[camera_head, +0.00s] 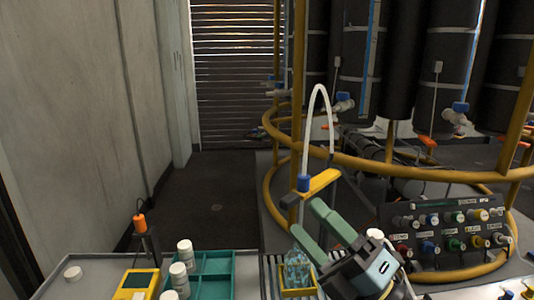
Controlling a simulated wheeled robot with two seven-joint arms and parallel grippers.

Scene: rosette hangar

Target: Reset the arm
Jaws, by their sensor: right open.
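My right gripper (304,216) is at the lower middle right, reaching in from the lower right with its two green fingers pointing up and left. The fingers are apart with nothing between them. They are in front of a yellow arm (322,182) that carries a white curved tube (311,110). A clear container (297,268) in a yellow holder (298,292) stands just below and left of the fingers; whether they touch it I cannot tell. My left gripper is not in view.
A teal compartment tray (213,264), several white bottles (185,253) and a yellow device (138,284) stand on the grey bench (95,267). A knob panel (440,234) is at right. Behind is a yellow rail frame (400,167) around black cylinders. Floor is clear at left.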

